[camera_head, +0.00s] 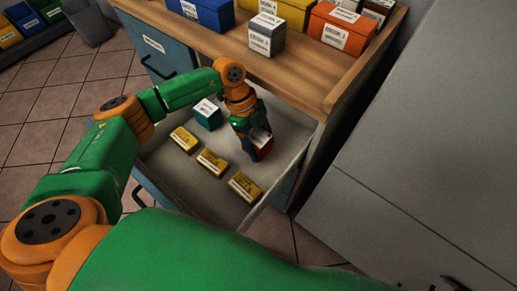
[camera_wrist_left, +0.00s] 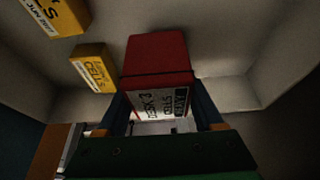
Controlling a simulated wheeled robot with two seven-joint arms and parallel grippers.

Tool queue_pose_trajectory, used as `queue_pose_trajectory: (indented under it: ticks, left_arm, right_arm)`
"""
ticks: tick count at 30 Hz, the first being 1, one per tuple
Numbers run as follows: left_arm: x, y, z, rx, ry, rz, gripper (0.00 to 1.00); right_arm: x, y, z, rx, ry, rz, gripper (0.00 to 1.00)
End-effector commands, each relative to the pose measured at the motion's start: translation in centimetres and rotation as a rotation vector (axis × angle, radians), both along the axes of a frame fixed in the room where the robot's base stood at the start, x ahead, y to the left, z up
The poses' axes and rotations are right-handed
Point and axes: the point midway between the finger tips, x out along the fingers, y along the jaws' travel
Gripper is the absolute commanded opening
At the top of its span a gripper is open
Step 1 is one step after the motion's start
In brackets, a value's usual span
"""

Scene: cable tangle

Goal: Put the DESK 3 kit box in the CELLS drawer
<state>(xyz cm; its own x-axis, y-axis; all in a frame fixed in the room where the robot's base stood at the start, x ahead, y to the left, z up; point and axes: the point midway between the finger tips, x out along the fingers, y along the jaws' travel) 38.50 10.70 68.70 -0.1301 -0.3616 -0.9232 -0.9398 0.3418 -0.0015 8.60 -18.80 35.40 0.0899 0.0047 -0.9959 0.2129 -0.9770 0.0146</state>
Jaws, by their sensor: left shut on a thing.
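My left gripper (camera_head: 252,148) reaches down into the open drawer (camera_head: 165,201) and is shut on a red box (camera_head: 267,146). In the left wrist view the red box (camera_wrist_left: 157,55) sits between the two fingers, its white label upside down and seeming to start with DESK; the number is hard to read. Whether the box touches the drawer floor cannot be told. Yellow boxes (camera_head: 244,186) lie in the drawer; in the wrist view one yellow box (camera_wrist_left: 93,67) seems labelled CELLS.
A teal box (camera_head: 208,114) stands in the drawer left of my gripper. On the wooden top (camera_head: 290,73) above are a grey box (camera_head: 267,34) and blue, yellow and orange bins (camera_head: 343,28). A closed blue drawer (camera_head: 155,46) is at left, a grey cabinet (camera_head: 425,130) at right.

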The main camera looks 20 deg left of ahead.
Motion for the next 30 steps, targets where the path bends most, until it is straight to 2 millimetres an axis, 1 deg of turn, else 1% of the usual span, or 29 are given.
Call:
queue_pose_trajectory:
  ticks: [2, 3, 6, 8, 14, 17, 18, 20, 21, 28, 30]
  left_arm:
    - [0.5, 0.5, -1.2, 0.001, 0.002, 0.003, 0.00]
    - [0.5, 0.6, -2.0, -0.001, 0.004, 0.002, 0.00]
    - [0.4, 0.5, -3.6, -0.001, 0.002, -0.001, 0.00]
    - [0.5, 0.5, -4.0, 0.001, 0.001, -0.002, 0.00]
    - [0.5, 0.5, -3.9, 0.000, -0.001, -0.002, 0.00]
    - [0.5, 0.5, -4.2, 0.000, 0.000, -0.002, 0.00]
    - [0.5, 0.5, -4.1, 0.000, 0.000, -0.002, 0.79]
    - [0.5, 0.5, -4.1, 0.000, 0.000, -0.002, 0.95]
    - [0.5, 0.5, -4.1, 0.000, 0.000, -0.002, 0.98]
    - [0.5, 0.5, -4.0, 0.000, 0.000, -0.002, 0.98]
    - [0.5, 0.6, -3.5, 0.000, -0.001, -0.002, 0.98]
  right_arm:
    - [0.0, 0.0, -0.5, 0.000, 0.000, 0.000, 0.50]
    - [0.0, 0.0, -0.6, 0.000, 0.000, 0.000, 0.50]
    - [0.0, 0.0, -0.7, 0.000, 0.000, 0.000, 0.50]
    - [0.0, 0.0, -0.7, 0.000, 0.000, 0.000, 0.50]
    - [0.0, 0.0, -0.7, 0.000, 0.000, 0.000, 0.50]
    - [0.0, 0.0, -0.8, -0.001, 0.000, 0.000, 0.50]
    - [0.0, 0.0, -0.8, -0.001, 0.000, 0.000, 0.50]
    - [0.0, 0.0, -0.8, -0.001, 0.000, 0.000, 0.50]
    - [0.0, 0.0, -0.8, -0.001, 0.000, 0.000, 0.50]
    - [0.0, -0.1, -0.7, -0.001, 0.000, 0.000, 0.50]
    - [0.0, -0.1, -0.5, -0.002, 0.000, 0.000, 0.50]
